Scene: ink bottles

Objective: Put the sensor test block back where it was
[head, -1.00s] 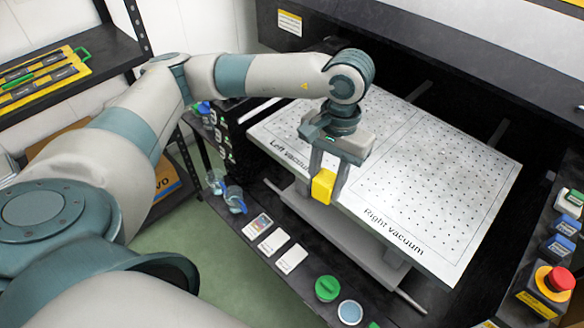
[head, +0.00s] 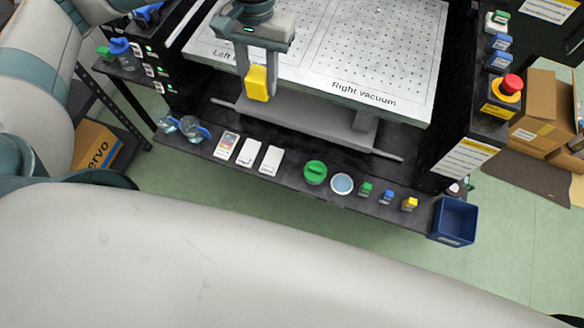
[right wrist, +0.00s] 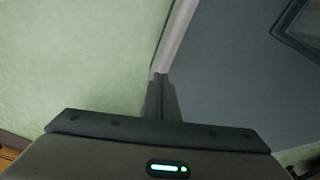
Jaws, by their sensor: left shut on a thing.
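The sensor test block, a yellow block (head: 257,86), is between the fingers of my left gripper (head: 258,78) in the head view. The gripper points down and is shut on it. The block hangs at the front edge of the white perforated vacuum table (head: 375,52), near its left part, above the dark front shelf. My right gripper (right wrist: 162,97) shows in the right wrist view with its fingers together and nothing seen between them. It is over green floor and beside a grey surface, away from the block.
The front shelf (head: 300,192) holds a colour card (head: 227,145), two white cards (head: 249,153), a green lid (head: 315,172), a round blue-grey disc (head: 342,184) and several small bottles (head: 387,197). A blue bin (head: 455,222) hangs at its right end. A red stop button (head: 510,83) stands at right.

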